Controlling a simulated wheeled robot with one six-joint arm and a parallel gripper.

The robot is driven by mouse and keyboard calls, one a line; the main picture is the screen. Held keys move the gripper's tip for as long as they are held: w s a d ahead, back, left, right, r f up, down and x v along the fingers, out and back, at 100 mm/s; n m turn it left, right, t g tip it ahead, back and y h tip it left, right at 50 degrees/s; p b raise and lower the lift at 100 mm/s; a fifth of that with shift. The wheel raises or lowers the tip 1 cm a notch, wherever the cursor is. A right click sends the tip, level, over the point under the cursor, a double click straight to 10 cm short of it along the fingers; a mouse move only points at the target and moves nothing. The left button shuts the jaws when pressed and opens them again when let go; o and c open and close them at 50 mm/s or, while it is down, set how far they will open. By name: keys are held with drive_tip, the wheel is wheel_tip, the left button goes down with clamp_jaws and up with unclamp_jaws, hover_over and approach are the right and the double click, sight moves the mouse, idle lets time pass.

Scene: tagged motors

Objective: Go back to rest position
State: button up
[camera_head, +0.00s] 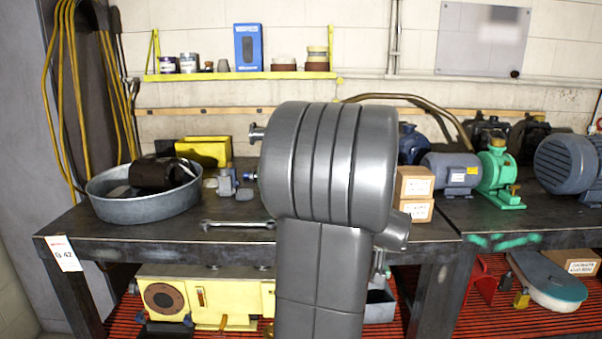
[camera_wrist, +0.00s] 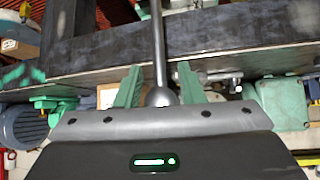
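My gripper shows in the wrist view (camera_wrist: 160,75). Its two green fingers stand apart at either side, with a visible gap between them. A slim grey metal rod (camera_wrist: 159,50) with a rounded lower end runs upright between the fingers, touching neither. I cannot tell what it belongs to. In the head view my grey arm fills the middle, in front of the workbench (camera_head: 130,235), and hides the gripper and part of the bench top.
On the bench are a metal basin (camera_head: 145,207), a wrench (camera_head: 238,224), stacked boxes (camera_head: 414,186), a green motor (camera_head: 497,175) and a large blue-grey motor (camera_head: 567,168). A yellow machine (camera_head: 205,297) sits underneath. A yellow shelf (camera_head: 240,75) hangs on the wall.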

drive_tip(key=shift+x, duration=2.35)
drive_tip(key=shift+r, duration=0.1)
